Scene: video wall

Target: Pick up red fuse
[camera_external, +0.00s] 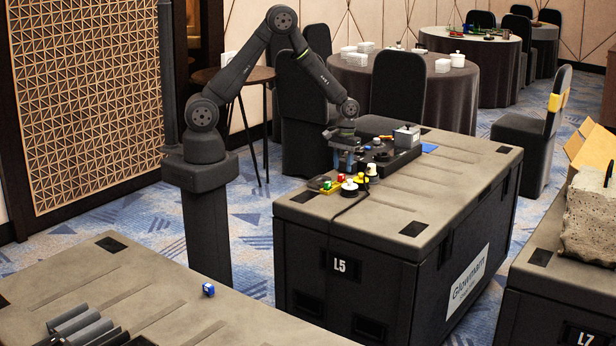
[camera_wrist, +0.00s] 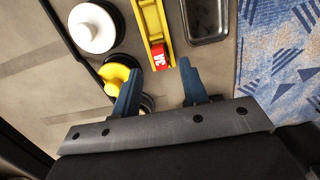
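The red fuse (camera_wrist: 160,57) has white lettering and sits at the near end of a yellow holder (camera_wrist: 149,18) in the wrist view. A small red piece in the external view (camera_external: 341,177), at the near left of the crate top, looks like the same fuse. My gripper (camera_wrist: 160,67) has its two blue fingers spread, with the fuse in the picture between their tips. No contact shows, and I cannot tell the height gap. In the external view my gripper (camera_external: 345,161) hangs over the crate's left edge, just behind the small parts.
A white round knob (camera_wrist: 92,28) and a yellow one (camera_wrist: 118,76) stand left of the holder. A metal tray (camera_wrist: 207,18) lies to its right, near the crate's edge. A black device (camera_external: 396,158) stands on the crate (camera_external: 455,190). A blue object (camera_external: 208,289) lies on the nearer crate.

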